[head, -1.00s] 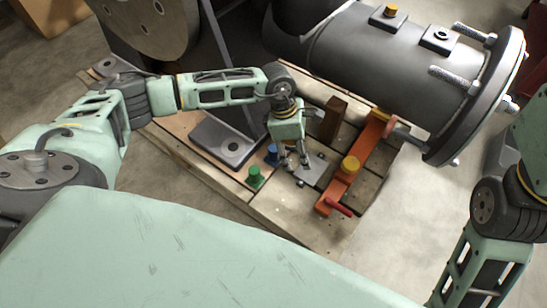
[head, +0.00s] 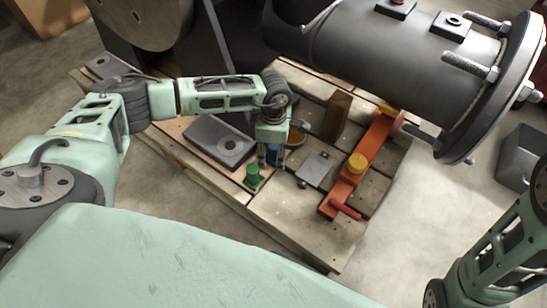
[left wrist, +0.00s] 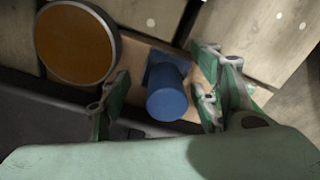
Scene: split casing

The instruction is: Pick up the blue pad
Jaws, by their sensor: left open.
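The blue pad (head: 271,153) is a small blue cylinder with a blocky base, standing on a tan strip on the wooden pallet. In the head view my left gripper (head: 270,160) is right at it and partly hides it. In the left wrist view the blue pad (left wrist: 168,93) stands between the two spread fingers of my left gripper (left wrist: 157,100), with gaps visible on both sides. The gripper is open and holds nothing. My right gripper is out of view; only links of my right arm show at the lower right.
A grey plate (head: 313,170), an orange bar (head: 350,180) and a brown block (head: 337,115) are on the pallet. A large grey cylinder (head: 400,55) lies behind.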

